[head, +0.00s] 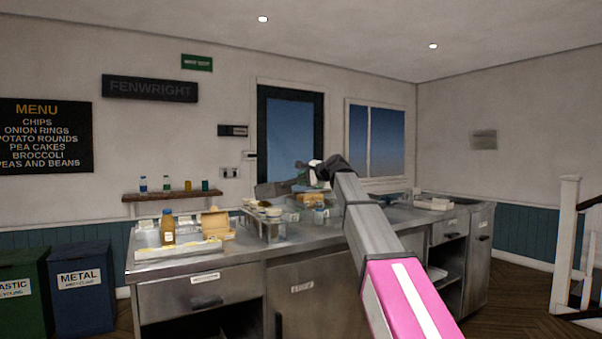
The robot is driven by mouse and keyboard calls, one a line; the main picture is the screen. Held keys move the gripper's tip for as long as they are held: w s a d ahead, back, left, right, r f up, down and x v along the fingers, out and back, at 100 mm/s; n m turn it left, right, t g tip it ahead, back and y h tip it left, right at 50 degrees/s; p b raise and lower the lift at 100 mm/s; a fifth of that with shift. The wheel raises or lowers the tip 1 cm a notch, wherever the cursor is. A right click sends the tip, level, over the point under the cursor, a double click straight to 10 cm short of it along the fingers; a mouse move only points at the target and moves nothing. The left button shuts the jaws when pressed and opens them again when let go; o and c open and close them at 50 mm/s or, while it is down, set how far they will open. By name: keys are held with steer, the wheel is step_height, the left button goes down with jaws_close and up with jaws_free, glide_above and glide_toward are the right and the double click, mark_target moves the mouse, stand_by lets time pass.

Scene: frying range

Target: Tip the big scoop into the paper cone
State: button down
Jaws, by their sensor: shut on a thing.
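My gripper (304,171) is small in the head view, above the back of the steel counter. It is shut on a dark grey thing (272,188) that looks like the big scoop. The scoop seems held above the counter, left of my wrist. Its contents and exact tilt are too small to tell. I cannot pick out the paper cone for certain. A metal rack (272,232) with several small cups stands below and left of the gripper. Whether a cone is among them I cannot tell.
The steel counter (200,262) also bears a brown bottle (168,227), a tan box (216,224), and a pale tray (180,250) on the left. A shelf (172,196) with several bottles hangs behind. A white tray (433,203) lies at the right; bins stand at left.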

steer(key=shift+s+d+f+t+y, duration=0.7)
steer(key=shift+d+f+t+y, duration=0.1)
steer(key=shift+d+f+y, duration=0.15)
stand_by(0.6)
